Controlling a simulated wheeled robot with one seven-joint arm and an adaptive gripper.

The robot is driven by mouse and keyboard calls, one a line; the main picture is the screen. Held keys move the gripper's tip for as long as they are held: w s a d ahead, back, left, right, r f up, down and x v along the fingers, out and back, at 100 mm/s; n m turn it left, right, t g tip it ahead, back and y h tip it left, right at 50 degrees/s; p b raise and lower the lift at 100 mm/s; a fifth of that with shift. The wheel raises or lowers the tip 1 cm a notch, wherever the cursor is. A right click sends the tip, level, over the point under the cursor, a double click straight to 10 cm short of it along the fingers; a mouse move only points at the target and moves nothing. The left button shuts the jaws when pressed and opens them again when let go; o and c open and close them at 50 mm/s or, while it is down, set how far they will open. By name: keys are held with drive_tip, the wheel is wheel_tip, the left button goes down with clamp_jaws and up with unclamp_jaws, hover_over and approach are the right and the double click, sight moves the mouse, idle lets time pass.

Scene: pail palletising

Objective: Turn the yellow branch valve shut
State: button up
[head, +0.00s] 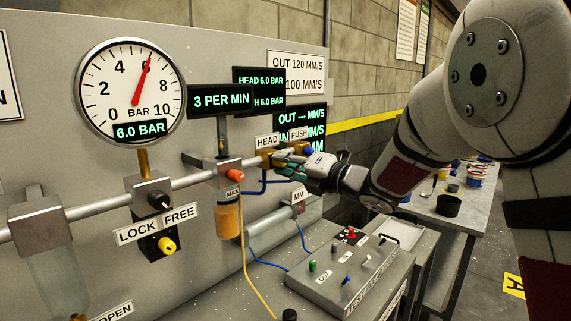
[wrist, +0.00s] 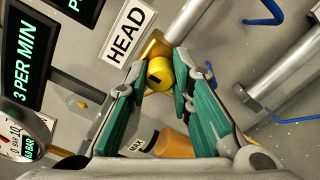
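The yellow valve knob (wrist: 160,74) has a dark slot in its face. It sits on a brass body on the pipe, beside the HEAD label (wrist: 126,34). In the wrist view, my gripper (wrist: 160,80) has its two teal-padded fingers apart, one on each side of the knob. A narrow gap seems to show beside the knob; I cannot tell whether either fingertip touches it. In the head view, my gripper (head: 287,157) reaches the brass fittings below the HEAD and PUSH labels from the right. The knob itself is mostly hidden there.
Another yellow knob (head: 167,245) sits under the LOCK/FREE label. A red-orange knob (head: 235,175) and an orange cylinder (head: 229,221) are left of my gripper. A pressure gauge (head: 108,88) reads 6.0 bar. A control box (head: 345,275) stands below. Blue hoses run nearby.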

clamp_jaws()
drive_tip(key=shift+f+m, duration=0.2)
drive_tip(key=shift+m, duration=7.7)
